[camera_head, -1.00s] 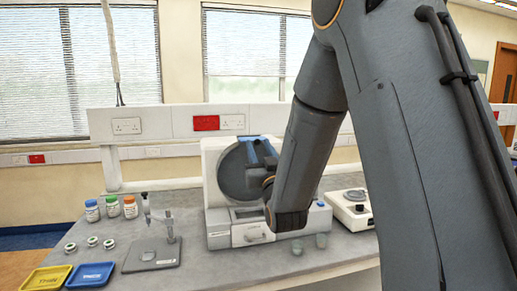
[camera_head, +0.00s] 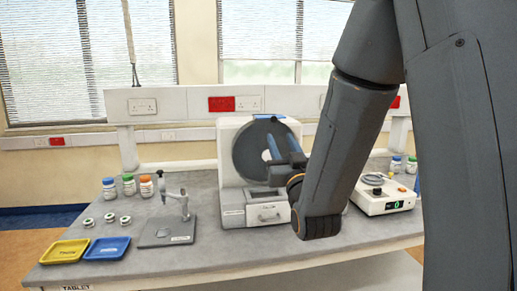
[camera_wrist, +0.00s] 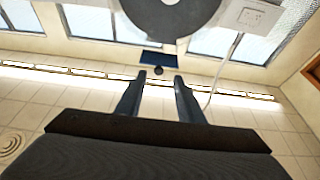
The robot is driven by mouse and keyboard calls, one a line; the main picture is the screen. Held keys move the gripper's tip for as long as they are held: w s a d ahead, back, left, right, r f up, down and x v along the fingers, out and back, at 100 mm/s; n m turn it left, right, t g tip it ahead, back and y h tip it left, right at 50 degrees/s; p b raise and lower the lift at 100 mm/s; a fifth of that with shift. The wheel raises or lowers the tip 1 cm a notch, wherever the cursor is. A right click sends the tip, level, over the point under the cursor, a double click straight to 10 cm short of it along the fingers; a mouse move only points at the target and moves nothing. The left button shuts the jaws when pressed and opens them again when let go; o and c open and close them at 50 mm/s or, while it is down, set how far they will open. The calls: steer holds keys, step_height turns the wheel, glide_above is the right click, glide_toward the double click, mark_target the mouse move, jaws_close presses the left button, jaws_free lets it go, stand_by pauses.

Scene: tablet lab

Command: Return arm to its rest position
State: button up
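My arm comes down from the upper right in the head view. My gripper (camera_head: 279,143) is in front of the dark round drum of a white bench machine (camera_head: 233,215), with its two blue-grey fingers pointing up and away. In the wrist view the fingers (camera_wrist: 159,76) stand apart with a clear gap and hold nothing. A dark blue block (camera_wrist: 158,58) shows beyond the fingertips there, and the drum disc (camera_wrist: 168,12) shows at the top edge. Whether the fingers touch the machine cannot be told.
On the grey bench (camera_head: 215,262) stand a stand-like gauge (camera_head: 168,236), yellow (camera_head: 64,252) and blue (camera_head: 107,249) trays, several bottles and small jars. Right of my arm is a white device with a green display (camera_head: 393,204). A wall rail with sockets runs behind.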

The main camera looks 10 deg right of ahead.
steer(key=s+f+g, duration=0.2)
steer(key=f+g, duration=0.3)
steer(key=f, duration=0.4)
steer(key=s+f+g, duration=0.2)
steer(key=f+g, duration=0.3)
steer(key=f, duration=0.4)
steer(key=s+f+g, duration=0.4)
steer(key=s+g, duration=0.1)
steer(key=s, duration=0.5)
steer(key=s+f+g, duration=0.5)
steer(key=s, duration=0.5)
steer(key=shift+a+f+g, duration=0.15)
steer(key=shift+a+g, duration=0.05)
steer(key=shift+g, duration=0.1)
